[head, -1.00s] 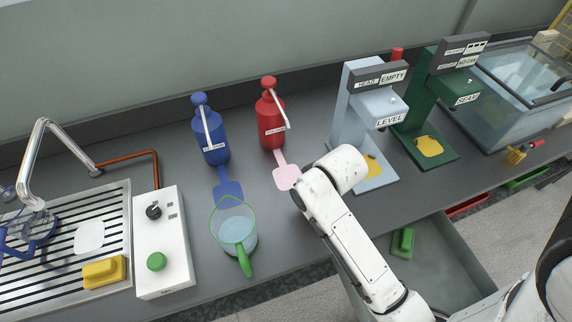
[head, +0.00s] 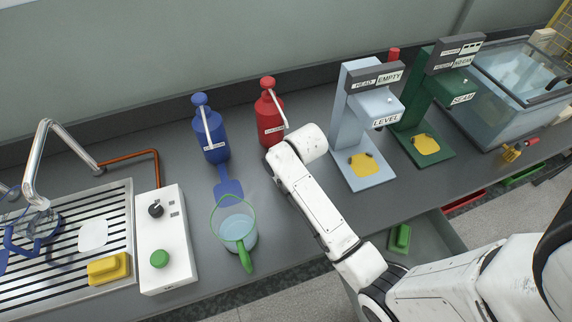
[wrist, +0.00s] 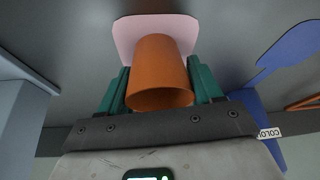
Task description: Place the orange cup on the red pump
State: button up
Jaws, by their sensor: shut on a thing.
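The orange cup (wrist: 160,70) is between the green fingers of my gripper (wrist: 159,86) in the wrist view, and the gripper is shut on it. The pink pad (wrist: 126,33) shows behind the cup, in line with it; I cannot tell whether the cup touches it. The red pump (head: 270,118) stands at the back of the counter, an upright bottle with a pale lever. In the head view my white wrist covers the pink pad in front of the pump and hides the cup and fingers.
The blue pump (head: 210,135) stands left of the red one, with its blue pad (head: 229,188) in front. A clear green-rimmed jug (head: 236,228) is near the front edge. The grey LEVEL machine (head: 352,130) stands close to the right of my wrist, with the green SEAM machine (head: 428,105) beyond.

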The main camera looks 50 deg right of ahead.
jog(key=o, duration=1)
jog(key=v, duration=1.2)
jog(key=s+a+f, duration=0.2)
jog(key=s, duration=0.1)
jog(key=s+a+f+n+g, duration=0.1)
jog(key=s+a+f, duration=0.1)
jog(key=s+a, duration=0.1)
jog(key=s+a+f+n+y, duration=0.1)
jog(key=s+a+f, duration=0.1)
jog(key=a, duration=0.1)
jog(key=shift+s+g, duration=0.4)
jog(key=s+a, duration=0.1)
jog(key=s, duration=0.1)
jog(key=s+a+f+n+g, duration=0.1)
jog(key=s, duration=0.1)
jog(key=s+a+f+n, duration=0.1)
jog(key=s, duration=0.2)
jog(key=shift+s+a+g+y, duration=0.1)
jog(key=shift+a+g+y, duration=0.1)
jog(key=shift+g+y, duration=0.1)
